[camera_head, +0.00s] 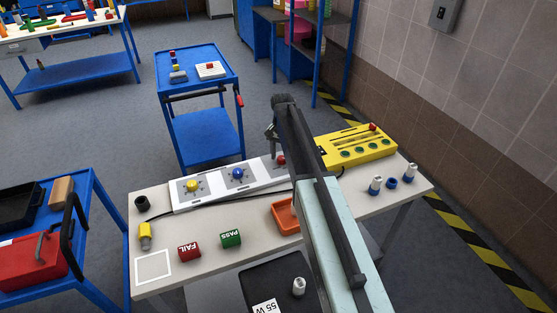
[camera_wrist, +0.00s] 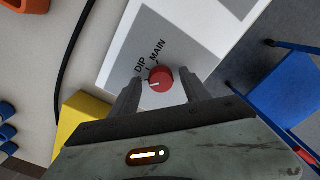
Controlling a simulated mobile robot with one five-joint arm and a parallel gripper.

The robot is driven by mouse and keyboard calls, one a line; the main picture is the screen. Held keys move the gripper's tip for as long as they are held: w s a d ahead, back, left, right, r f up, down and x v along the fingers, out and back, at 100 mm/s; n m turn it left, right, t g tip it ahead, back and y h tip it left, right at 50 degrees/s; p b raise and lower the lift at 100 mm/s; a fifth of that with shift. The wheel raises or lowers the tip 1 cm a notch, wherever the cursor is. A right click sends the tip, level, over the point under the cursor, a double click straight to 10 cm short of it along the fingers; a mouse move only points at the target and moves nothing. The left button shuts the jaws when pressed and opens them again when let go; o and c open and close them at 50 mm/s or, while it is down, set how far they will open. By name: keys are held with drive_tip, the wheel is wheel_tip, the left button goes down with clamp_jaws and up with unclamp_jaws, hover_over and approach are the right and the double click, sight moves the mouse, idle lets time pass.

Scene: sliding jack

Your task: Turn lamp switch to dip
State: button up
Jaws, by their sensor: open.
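The lamp switch is a red round knob (camera_wrist: 160,78) on a white and grey panel (camera_wrist: 210,20), with the words DIP and MAIN printed beside it. A short white mark on the knob lies toward its left side in the wrist view, nearer DIP than MAIN. My gripper (camera_wrist: 162,84) is open, with one finger to each side of the knob in that view. I cannot tell if the fingers touch it or are still above it. In the head view the red knob (camera_head: 281,160) shows partly, at the right of the panel, beside my arm. My fingers (camera_head: 271,131) are small there.
The panel also has a yellow knob (camera_head: 192,186) and a blue knob (camera_head: 237,173). A yellow box (camera_head: 385,147) stands close on the right. A black cable (camera_head: 200,204) runs in front. FAIL (camera_head: 189,251) and PASS (camera_head: 231,238) blocks and an orange tray (camera_head: 284,216) stand nearer.

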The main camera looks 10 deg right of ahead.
clamp_jaws()
drive_tip(key=shift+a, duration=0.55)
drive_tip(key=shift+d, duration=0.3)
drive_tip(key=shift+d+m, duration=0.25)
drive_tip(key=shift+m, duration=0.15)
drive_tip(key=m, duration=0.4)
drive_tip(key=shift+d+m, duration=0.1)
drive_tip(key=shift+m, duration=0.2)
drive_tip(key=shift+s+m, duration=0.1)
drive_tip(key=shift+m, duration=1.5)
drive_tip(key=shift+d, duration=0.1)
